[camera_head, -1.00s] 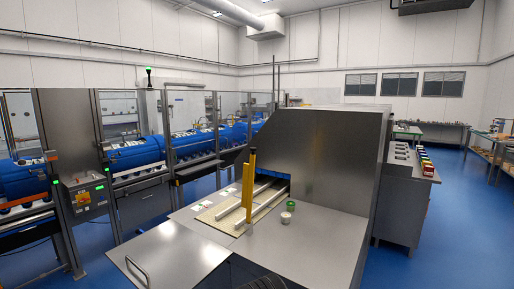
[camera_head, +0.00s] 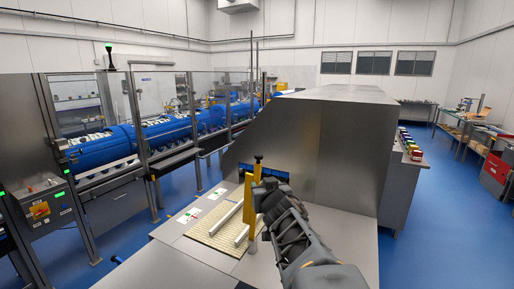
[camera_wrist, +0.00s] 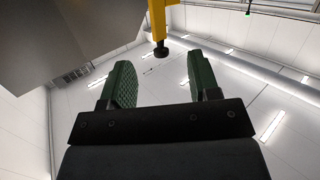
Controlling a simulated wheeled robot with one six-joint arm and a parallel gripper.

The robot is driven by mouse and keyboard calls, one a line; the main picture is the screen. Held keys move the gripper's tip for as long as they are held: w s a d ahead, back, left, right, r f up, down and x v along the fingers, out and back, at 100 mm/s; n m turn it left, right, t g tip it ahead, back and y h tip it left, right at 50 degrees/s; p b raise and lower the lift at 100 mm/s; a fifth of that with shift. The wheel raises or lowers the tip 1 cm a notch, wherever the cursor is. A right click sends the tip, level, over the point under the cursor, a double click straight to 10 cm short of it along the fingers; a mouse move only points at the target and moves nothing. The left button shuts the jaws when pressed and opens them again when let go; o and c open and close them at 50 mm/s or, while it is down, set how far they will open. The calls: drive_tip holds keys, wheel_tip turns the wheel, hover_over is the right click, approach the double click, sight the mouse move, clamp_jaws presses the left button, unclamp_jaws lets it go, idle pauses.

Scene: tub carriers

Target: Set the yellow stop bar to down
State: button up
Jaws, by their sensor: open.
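The yellow stop bar (camera_head: 250,222) stands upright at the near end of the two pale rails, with a black knob on its top end. In the wrist view the yellow bar (camera_wrist: 157,18) hangs in from the top edge, its black knob in line with the gap between my fingers. My gripper (camera_head: 268,184) is beside the bar's upper part in the head view and partly overlaps it. In the wrist view my gripper (camera_wrist: 158,66) has its two green fingers apart, with nothing held between them. Whether a finger touches the bar, I cannot tell.
Two pale rails (camera_head: 227,216) run over a beige mat to a steel hood (camera_head: 320,140) with a dark blue opening. Steel tabletop lies around them. A fenced line of blue drums (camera_head: 150,135) is on the left. Blue floor is open on the right.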

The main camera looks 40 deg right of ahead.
sight(257, 155)
wheel_tip(257, 155, up, 4)
drive_tip(key=w+d+n+t+y+p, duration=0.1)
drive_tip(key=d+t, duration=0.1)
drive_tip(key=d, duration=0.1)
drive_tip(key=x, duration=0.4)
drive_tip(key=p+x, duration=0.1)
drive_tip(key=x, duration=0.3)
drive_tip(key=p+x, duration=0.1)
drive_tip(key=x, duration=0.4)
drive_tip(key=shift+w+a+r, duration=0.15)
drive_tip(key=shift+a+r, duration=0.15)
clamp_jaws()
